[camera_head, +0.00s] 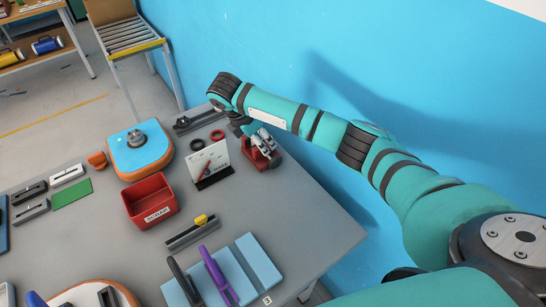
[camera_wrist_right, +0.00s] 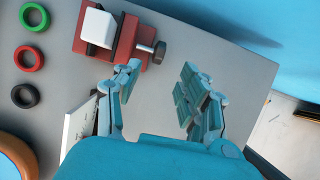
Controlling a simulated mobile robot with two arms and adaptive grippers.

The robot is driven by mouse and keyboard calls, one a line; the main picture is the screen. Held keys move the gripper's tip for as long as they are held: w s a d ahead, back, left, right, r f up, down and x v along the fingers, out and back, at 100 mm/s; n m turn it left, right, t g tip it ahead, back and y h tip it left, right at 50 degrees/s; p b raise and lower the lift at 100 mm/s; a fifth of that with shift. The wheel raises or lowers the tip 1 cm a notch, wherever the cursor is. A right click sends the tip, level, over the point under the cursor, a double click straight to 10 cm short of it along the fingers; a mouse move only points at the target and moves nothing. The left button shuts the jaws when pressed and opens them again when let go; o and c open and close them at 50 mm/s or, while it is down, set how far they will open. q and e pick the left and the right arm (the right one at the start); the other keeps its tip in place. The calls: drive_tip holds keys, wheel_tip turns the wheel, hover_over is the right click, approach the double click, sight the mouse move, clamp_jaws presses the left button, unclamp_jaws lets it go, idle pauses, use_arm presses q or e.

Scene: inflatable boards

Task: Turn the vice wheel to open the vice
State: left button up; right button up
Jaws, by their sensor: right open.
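The red vice (camera_head: 259,160) stands near the table's wall-side edge in the head view, partly hidden by my right gripper (camera_head: 264,142). In the right wrist view the vice (camera_wrist_right: 124,42) shows at the top with a pale block (camera_wrist_right: 97,28) at its jaws. Its dark wheel (camera_wrist_right: 160,52) sits at the end of a short metal screw on the right side. My right gripper (camera_wrist_right: 160,76) is open, with its fingertips just below the wheel in that picture and the wheel roughly in line with the gap. I cannot tell whether a finger touches the vice. My left gripper is not in view.
A white card on a stand (camera_head: 209,163) is close beside my right gripper. Red and black rings (camera_head: 217,135) lie near the vice. A red scrap bin (camera_head: 150,200) and a blue-topped board (camera_head: 138,148) stand farther left. The blue wall (camera_head: 400,70) runs close along the right.

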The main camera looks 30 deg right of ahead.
sight(274, 159)
drive_tip(key=p+x, duration=0.1)
drive_tip(key=x, duration=1)
drive_tip(key=shift+f, duration=0.15)
clamp_jaws()
